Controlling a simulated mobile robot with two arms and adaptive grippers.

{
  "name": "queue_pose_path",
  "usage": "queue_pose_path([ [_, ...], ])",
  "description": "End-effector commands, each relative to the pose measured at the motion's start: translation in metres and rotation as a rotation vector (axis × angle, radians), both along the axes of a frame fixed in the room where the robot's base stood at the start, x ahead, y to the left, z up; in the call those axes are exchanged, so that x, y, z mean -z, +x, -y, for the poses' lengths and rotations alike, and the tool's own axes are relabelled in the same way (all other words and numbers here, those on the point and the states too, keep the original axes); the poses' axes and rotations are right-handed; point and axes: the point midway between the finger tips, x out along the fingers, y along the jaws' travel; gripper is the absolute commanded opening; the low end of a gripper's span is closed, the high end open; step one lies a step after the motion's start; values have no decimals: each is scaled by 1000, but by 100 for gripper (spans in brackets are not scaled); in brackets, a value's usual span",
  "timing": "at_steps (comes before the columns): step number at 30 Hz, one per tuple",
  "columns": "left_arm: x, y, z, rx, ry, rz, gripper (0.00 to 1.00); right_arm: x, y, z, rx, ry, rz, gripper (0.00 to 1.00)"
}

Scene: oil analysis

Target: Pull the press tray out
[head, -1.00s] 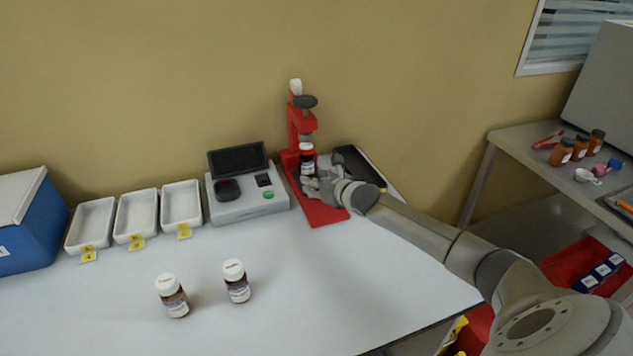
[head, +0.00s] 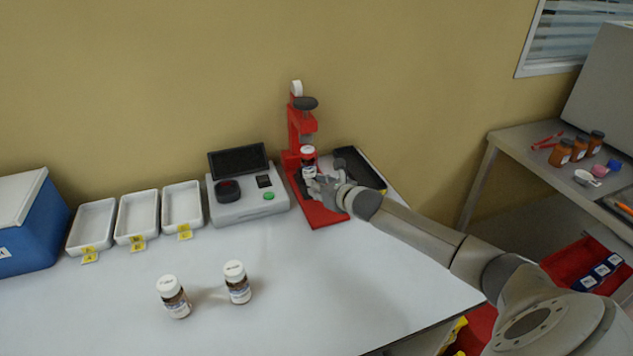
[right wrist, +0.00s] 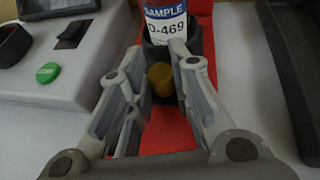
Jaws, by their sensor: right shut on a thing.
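The red press (head: 301,125) stands at the back of the white table against the wall. A sample bottle (head: 308,158) with a white cap stands upright in it. In the right wrist view the bottle's label (right wrist: 166,25) reads "SAMPLE" and it sits in the dark grey press tray (right wrist: 194,40) on the red base. A yellow-brown knob (right wrist: 160,79) is at the tray's front. My right gripper (head: 318,183), also in the right wrist view (right wrist: 162,88), is shut on the knob, its fingers on both sides. My left gripper is not in view.
A grey device (head: 247,205) with a screen stands left of the press, and a black tray (head: 365,170) lies right of it. Two bottles (head: 173,297) (head: 237,283) stand at the front left. White dishes (head: 137,216) line the back. The table before the press is clear.

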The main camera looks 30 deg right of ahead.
Motion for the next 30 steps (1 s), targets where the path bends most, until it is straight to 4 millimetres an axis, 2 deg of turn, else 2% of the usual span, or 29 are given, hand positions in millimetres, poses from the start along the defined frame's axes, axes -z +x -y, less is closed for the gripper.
queue_pose_path([
  [1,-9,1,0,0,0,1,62,-1,-10,-2,-3,-4,-8,0],
  [3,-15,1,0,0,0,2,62,0,-21,-5,-4,-4,-9,0],
  [18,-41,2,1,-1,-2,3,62,2,-90,-21,0,-1,-9,0],
  [23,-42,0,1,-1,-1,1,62,2,-98,-23,0,-1,-6,0],
  [30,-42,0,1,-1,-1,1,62,3,-99,-24,-1,0,-7,0],
])
